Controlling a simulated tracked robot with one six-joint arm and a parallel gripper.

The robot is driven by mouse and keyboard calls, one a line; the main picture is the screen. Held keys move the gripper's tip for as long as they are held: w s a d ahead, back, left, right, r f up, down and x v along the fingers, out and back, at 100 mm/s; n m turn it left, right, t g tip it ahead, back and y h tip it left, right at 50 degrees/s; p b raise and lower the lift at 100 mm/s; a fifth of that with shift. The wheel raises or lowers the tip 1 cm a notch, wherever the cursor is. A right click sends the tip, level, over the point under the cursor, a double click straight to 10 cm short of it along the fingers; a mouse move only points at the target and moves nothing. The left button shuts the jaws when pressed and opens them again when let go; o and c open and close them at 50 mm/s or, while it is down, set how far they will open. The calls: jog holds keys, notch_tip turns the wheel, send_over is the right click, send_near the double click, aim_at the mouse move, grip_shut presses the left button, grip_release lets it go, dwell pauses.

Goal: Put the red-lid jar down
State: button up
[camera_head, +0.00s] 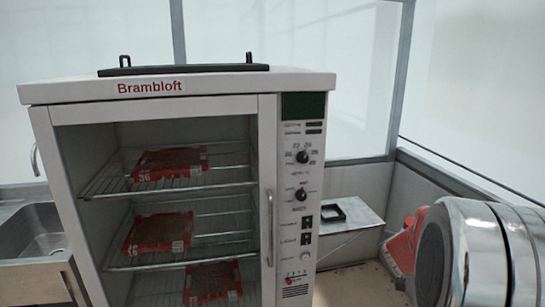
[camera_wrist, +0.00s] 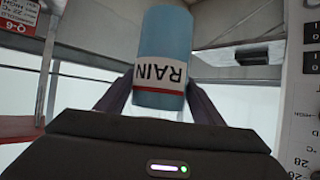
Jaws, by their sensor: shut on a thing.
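My gripper (camera_wrist: 160,92) shows in the wrist view, its two dark fingers shut on a blue cylindrical jar (camera_wrist: 167,30). The jar has a white label with a red edge and the word RAIN, which reads upside down in this view. The gripper's dark body hides what lies below. Neither the gripper nor the jar can be made out in the head view.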

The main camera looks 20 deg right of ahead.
jog(key=w+a+f+n+t+y, duration=0.1)
jog(key=w+a+f+n+y, duration=0.1)
jog(key=a, duration=1.2)
jog(key=w+a+f+n+t+y, duration=0.2)
jog(key=w+a+n+y, duration=0.2)
jog(key=a, duration=1.1)
jog(key=w+a+f+n+t+y, duration=0.2)
jog(key=w+a, duration=0.5)
jog(key=a, duration=0.7)
jog(key=f+n+y, duration=0.1)
jog(key=n, duration=0.1)
jog(key=shift+w+a+n+y, duration=0.15)
jog(key=shift+a+n+y, duration=0.25)
jog(key=s+f, duration=0.5)
jog(key=f, duration=0.1)
jog(key=shift+s, duration=0.15)
